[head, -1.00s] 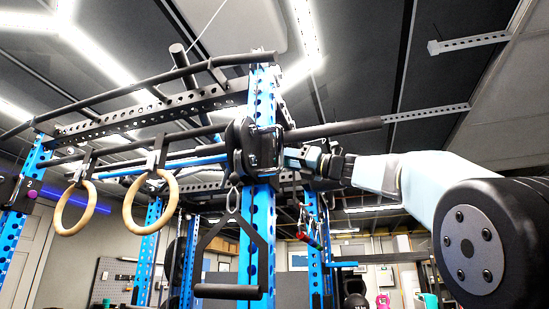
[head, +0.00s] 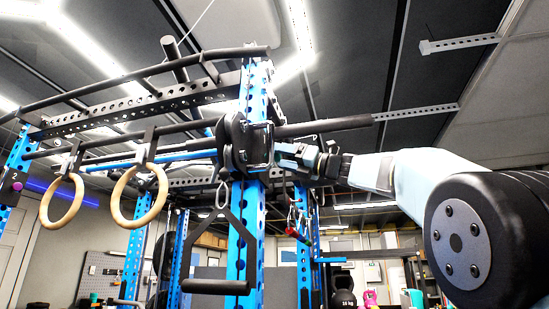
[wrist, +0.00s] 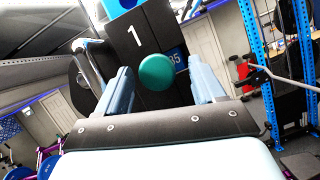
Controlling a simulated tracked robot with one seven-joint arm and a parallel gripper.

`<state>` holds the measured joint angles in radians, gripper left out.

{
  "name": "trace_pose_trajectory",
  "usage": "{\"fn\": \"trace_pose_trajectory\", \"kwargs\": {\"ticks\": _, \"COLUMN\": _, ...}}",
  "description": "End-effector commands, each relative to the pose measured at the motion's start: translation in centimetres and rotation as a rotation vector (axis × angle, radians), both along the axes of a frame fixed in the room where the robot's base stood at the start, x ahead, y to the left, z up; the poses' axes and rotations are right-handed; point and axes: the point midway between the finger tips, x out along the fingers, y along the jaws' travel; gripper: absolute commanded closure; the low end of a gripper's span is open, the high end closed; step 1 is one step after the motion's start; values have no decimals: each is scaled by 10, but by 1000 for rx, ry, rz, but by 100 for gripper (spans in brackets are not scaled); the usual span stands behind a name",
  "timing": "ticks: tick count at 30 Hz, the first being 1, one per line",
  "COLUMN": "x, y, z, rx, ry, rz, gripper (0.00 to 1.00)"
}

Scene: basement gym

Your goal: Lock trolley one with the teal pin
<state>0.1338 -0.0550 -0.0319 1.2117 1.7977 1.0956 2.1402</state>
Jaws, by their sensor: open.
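Trolley one is a black carriage (head: 236,145) around the blue perforated upright; its black plate marked "1" (wrist: 138,50) fills the middle of the wrist view. The teal pin (wrist: 158,74) shows as a round teal knob in front of that plate. Its shaft is hidden behind the knob, so I cannot tell how deep it sits. My gripper (wrist: 164,84) is open, with one blue finger on each side of the knob and a gap on both sides.
A black bar (head: 325,126) sticks out rightward just above my gripper. A black triangular handle (head: 221,250) hangs below the trolley. Two wooden rings (head: 62,201) hang at left. A plate marked "2" with a purple knob (head: 17,186) is at far left.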

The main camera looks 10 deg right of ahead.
Motion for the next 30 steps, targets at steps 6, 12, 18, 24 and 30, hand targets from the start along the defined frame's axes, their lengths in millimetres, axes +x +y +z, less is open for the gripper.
{"fn": "trace_pose_trajectory", "kwargs": {"ticks": 6, "x": -19, "y": -35, "z": -17, "rx": 1, "ry": 1, "rz": -3, "gripper": 31}}
{"fn": "trace_pose_trajectory", "kwargs": {"ticks": 12, "x": -36, "y": -66, "z": -31, "rx": 1, "ry": 1, "rz": -3, "gripper": 31}}
{"fn": "trace_pose_trajectory", "kwargs": {"ticks": 18, "x": -48, "y": -85, "z": -41, "rx": 0, "ry": 0, "rz": -1, "gripper": 31}}
{"fn": "trace_pose_trajectory", "kwargs": {"ticks": 24, "x": -52, "y": -93, "z": -44, "rx": 0, "ry": 1, "rz": 0, "gripper": 31}}
{"fn": "trace_pose_trajectory", "kwargs": {"ticks": 30, "x": -52, "y": -93, "z": -44, "rx": 0, "ry": 1, "rz": 0, "gripper": 31}}
